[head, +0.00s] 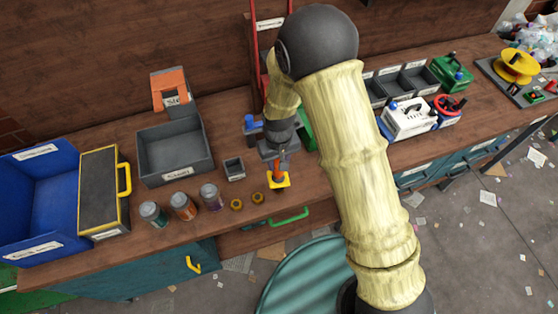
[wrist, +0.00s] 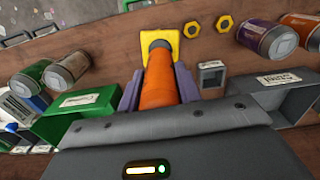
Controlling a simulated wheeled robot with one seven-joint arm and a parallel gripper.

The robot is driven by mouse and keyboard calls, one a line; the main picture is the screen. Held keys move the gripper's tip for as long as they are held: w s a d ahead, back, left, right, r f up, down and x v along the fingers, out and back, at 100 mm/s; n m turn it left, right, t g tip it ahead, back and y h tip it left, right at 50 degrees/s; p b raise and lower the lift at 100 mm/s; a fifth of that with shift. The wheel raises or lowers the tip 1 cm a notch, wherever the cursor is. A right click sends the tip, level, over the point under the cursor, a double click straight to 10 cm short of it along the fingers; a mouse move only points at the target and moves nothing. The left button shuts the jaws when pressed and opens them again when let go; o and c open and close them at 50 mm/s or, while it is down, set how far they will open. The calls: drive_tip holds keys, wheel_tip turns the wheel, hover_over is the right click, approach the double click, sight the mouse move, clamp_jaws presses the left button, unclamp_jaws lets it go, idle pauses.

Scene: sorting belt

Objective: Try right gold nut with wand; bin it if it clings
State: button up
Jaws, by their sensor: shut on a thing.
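My gripper (wrist: 157,88) is shut on the orange wand (wrist: 158,82), which points down at the bench. The wand also shows under my gripper in the head view (head: 281,168). A yellow square piece (wrist: 147,45) with a dark round part is at the wand's far end; I cannot tell whether it belongs to the wand or lies on the bench. The right gold nut (head: 257,198) lies on the bench just left of the yellow piece, apart from it; it shows in the wrist view (wrist: 192,30). The other gold nut (head: 236,204) lies further left.
Several jars (head: 184,206) stand left of the nuts, with a small grey box (head: 234,168) behind. A grey labelled bin (head: 172,177) and a blue bin (head: 30,235) stand further left. A green bin (wrist: 83,117) is on the other side. The bench's front edge is close.

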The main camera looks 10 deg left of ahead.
drive_tip(key=shift+r+p, duration=1.7)
drive_tip(key=shift+r, duration=0.85)
wheel_tip(320, 180, up, 20)
drive_tip(key=p, duration=1.2)
drive_tip(key=shift+p, duration=0.35)
idle(0.9)
drive_tip(key=shift+a, duration=0.1)
